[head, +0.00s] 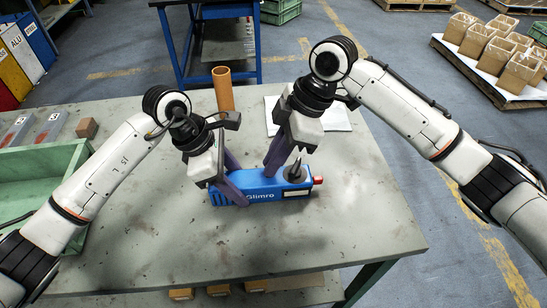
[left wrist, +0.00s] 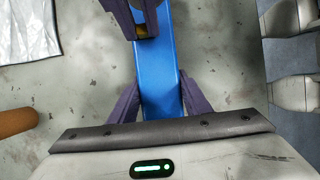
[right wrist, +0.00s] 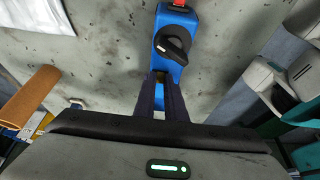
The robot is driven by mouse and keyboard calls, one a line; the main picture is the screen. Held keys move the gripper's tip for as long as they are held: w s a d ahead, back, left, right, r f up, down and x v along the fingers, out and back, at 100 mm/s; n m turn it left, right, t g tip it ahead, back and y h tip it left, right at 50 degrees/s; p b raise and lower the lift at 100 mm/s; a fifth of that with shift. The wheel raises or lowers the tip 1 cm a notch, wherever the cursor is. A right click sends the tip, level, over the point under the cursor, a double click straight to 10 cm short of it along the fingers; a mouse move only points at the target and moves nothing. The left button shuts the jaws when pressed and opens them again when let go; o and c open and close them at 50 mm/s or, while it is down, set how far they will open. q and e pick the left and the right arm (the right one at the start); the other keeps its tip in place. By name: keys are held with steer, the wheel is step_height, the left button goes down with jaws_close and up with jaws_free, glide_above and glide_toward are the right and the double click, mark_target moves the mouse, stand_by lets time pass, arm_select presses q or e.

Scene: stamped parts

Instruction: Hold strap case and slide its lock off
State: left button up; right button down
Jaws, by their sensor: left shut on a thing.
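The blue strap case (head: 262,186), marked "Glimro", lies along the table. A black lever (head: 294,171) and a red end piece (head: 317,181) are at its right end. My left gripper (head: 229,190) is shut on the case's left part; its fingers press both sides in the left wrist view (left wrist: 162,100). My right gripper (head: 272,170) points down at the middle of the case, left of the lever.
A brown tube (head: 222,90) stands at the table's back edge, beside a pale sheet (head: 330,115). A green tray (head: 40,160) is at the left, with a small brown block (head: 86,127) behind it. The table front (head: 200,245) is clear.

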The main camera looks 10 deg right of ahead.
steer(key=shift+s, duration=1.25)
steer(key=c, duration=1.8)
jaws_free()
steer(key=shift+w+d+r, duration=0.1)
steer(key=shift+d+r, duration=0.1)
steer(key=shift+r, duration=0.3)
steer(key=v, duration=1.1)
